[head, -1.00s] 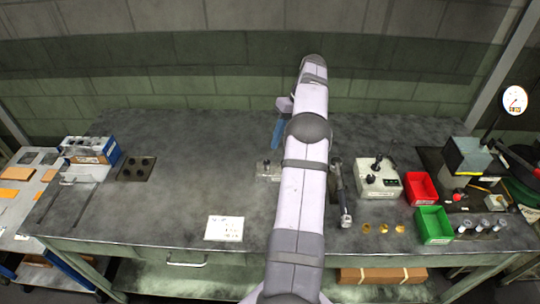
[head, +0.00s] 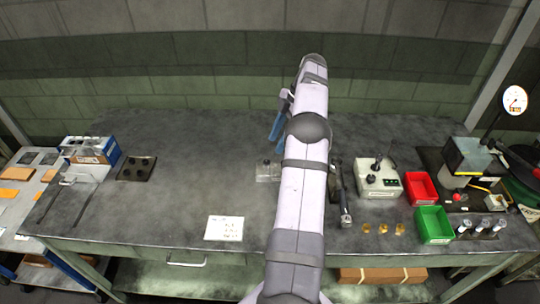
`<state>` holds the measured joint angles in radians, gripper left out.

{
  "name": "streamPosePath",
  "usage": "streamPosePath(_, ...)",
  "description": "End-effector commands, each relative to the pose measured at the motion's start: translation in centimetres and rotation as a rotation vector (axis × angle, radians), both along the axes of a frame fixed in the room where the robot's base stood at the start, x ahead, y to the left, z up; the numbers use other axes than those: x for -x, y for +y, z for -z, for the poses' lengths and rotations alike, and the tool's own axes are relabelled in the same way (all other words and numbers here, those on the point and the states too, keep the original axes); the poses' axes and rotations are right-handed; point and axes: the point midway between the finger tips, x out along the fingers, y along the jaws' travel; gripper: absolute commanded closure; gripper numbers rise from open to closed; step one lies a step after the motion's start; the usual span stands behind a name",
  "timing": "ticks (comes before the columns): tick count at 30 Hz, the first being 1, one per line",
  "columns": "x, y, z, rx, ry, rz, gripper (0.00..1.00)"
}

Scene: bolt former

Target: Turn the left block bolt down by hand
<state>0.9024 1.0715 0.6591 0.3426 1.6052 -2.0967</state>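A pale, low block (head: 267,174) lies on the bench just left of my arm. A small dark bolt-like part stands on its top, and my arm hides its right side. My gripper (head: 276,128), with blue finger parts, shows just left of my arm's upper end. It appears above and behind the block in the picture, apart from it. My arm hides part of the gripper, so its opening and any contents are unclear.
A wrench-like tool (head: 345,200) lies right of my arm. A paper sheet (head: 224,228) lies front left. The bench's left middle is clear.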

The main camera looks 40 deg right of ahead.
Motion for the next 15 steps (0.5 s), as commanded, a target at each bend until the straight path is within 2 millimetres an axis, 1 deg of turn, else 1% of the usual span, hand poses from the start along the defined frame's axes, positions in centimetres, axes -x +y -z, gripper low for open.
streamPosePath(5, -0.1, 0.3, 0.5, -0.002, 0.002, 0.001, 0.62)
streamPosePath(8, -0.2, 0.5, 1.2, -0.003, 0.002, 0.001, 0.62)
streamPosePath(11, -0.3, 0.9, 2.0, -0.002, 0.003, 0.001, 0.62)
streamPosePath(15, -0.6, 1.6, 3.7, -0.004, 0.004, 0.002, 0.62)
